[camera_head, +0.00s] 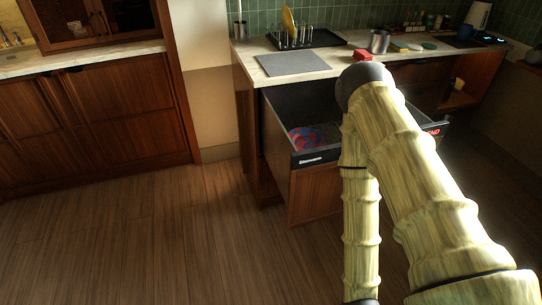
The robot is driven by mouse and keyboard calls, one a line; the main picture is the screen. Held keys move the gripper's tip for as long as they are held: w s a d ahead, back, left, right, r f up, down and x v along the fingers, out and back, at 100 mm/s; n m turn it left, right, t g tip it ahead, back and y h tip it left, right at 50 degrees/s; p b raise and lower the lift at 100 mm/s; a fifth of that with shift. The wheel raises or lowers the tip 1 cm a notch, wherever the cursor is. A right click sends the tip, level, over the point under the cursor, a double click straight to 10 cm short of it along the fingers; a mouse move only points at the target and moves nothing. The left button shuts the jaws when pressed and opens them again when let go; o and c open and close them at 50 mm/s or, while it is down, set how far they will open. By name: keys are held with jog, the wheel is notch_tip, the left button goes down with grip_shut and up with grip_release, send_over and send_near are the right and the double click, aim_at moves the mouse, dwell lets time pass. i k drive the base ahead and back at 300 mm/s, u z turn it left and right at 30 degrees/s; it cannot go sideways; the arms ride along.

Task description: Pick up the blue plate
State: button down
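A round item with a blue and red pattern (306,139) lies inside the open drawer (318,158), near its left front corner. My arm hides the right part of the drawer. A small blue item (429,45) lies on the counter at the back right. I cannot tell whether either is the blue plate. My arm rises from the lower right and bends at a dark joint in front of the drawer. My gripper does not show.
The counter (330,66) carries a grey board (293,64), a dark dish rack (306,40) with a yellow plate (288,22), a metal pot (379,42) and a red item (363,55). Wooden cabinets (90,118) stand at left. The floor (150,240) is clear at lower left.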

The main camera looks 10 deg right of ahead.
aim_at(303, 138)
jog(key=u, duration=1.6)
jog(key=k, duration=0.95)
jog(key=z, duration=1.25)
jog(key=i, duration=1)
jog(key=z, duration=0.05)
